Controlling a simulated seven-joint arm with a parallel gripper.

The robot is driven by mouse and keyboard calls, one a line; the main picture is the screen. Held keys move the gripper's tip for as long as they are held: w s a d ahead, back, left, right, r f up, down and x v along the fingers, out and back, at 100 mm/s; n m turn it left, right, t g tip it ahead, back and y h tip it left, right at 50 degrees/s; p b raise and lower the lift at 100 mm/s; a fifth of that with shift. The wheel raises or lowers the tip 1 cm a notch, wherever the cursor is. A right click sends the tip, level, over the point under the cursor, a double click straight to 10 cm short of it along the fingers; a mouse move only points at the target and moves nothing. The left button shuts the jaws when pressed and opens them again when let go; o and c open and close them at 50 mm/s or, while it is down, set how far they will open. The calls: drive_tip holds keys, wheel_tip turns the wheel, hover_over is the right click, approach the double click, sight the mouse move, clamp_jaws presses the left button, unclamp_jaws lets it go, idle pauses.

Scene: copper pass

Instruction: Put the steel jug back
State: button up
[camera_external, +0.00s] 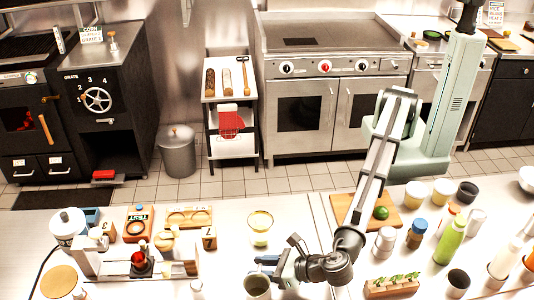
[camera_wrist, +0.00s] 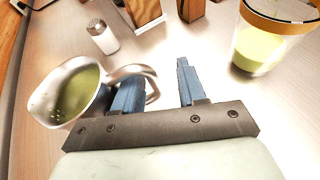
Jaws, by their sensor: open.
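The steel jug (camera_wrist: 68,98) is at the left of the wrist view, with green liquid inside and its handle (camera_wrist: 148,74) pointing right. In the external view the jug (camera_external: 257,286) stands at the front edge of the picture, partly cut off. My gripper (camera_wrist: 158,88) is open, with two blue fingers. The left finger is at the jug's handle, and the handle's outer curve shows between the fingers. I cannot tell whether they touch. In the external view my gripper (camera_external: 268,266) is low over the counter, just above and right of the jug.
A glass of pale green liquid (camera_wrist: 262,48) stands right of my fingers; it also shows in the external view (camera_external: 260,226). A small shaker (camera_wrist: 102,38) stands beyond the jug. A cutting board (camera_external: 345,208), a garnished wooden tray (camera_external: 392,287) and bottles crowd the right.

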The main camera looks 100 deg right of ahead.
drive_tip(key=v, duration=1.3)
drive_tip(key=shift+s+a, duration=0.3)
drive_tip(key=shift+s, duration=0.05)
drive_tip(key=shift+w, duration=0.1)
